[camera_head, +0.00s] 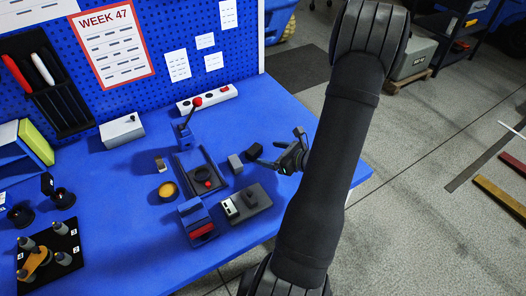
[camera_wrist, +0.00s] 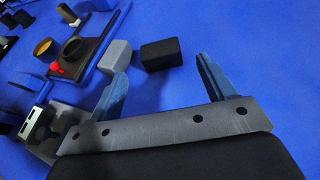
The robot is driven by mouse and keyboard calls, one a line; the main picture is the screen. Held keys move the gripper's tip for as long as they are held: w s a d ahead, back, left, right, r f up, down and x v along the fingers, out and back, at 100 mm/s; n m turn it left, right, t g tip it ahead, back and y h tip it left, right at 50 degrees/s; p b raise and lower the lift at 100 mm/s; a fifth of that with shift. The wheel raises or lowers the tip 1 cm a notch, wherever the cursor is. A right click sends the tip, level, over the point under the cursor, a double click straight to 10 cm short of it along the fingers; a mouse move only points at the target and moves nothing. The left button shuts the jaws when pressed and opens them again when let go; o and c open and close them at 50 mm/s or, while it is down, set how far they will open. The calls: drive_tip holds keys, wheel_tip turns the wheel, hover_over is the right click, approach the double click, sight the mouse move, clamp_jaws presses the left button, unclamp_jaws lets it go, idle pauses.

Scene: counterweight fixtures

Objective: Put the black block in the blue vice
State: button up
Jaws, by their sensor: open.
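The black block (camera_head: 254,151) lies on the blue table beside a grey block (camera_head: 235,163). In the wrist view the black block (camera_wrist: 161,54) is ahead of my fingers, between their lines, with the grey block (camera_wrist: 115,57) just left of it. My gripper (camera_head: 279,148) is open and empty, right of the black block and apart from it. Its two fingers show in the wrist view (camera_wrist: 162,88). A blue vice-like body with a red bar (camera_head: 196,214) stands front left of the blocks. Another blue body with a red-tipped lever (camera_head: 185,139) stands behind; I cannot tell surely which is the vice.
A dark plate with a black ring and red knob (camera_head: 202,176) lies left of the blocks. A grey fixture (camera_head: 262,199) stands in front. A yellow disc (camera_head: 167,190) and grey box (camera_head: 121,131) are farther left. The table's right part is fairly clear.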

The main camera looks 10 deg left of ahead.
sight(256, 150)
drive_tip(key=v, duration=0.6)
drive_tip(key=shift+d+r, duration=0.1)
drive_tip(key=shift+s+d, duration=0.15)
drive_tip(key=shift+d, duration=0.05)
drive_tip(key=shift+c, duration=1.2)
drive_tip(key=shift+d+r, duration=0.1)
drive_tip(key=shift+d+r, duration=0.1)
drive_tip(key=shift+d, duration=0.2)
drive_tip(key=x, duration=1.7)
drive_tip(key=shift+s+a, duration=0.1)
drive_tip(key=shift+a, duration=0.2)
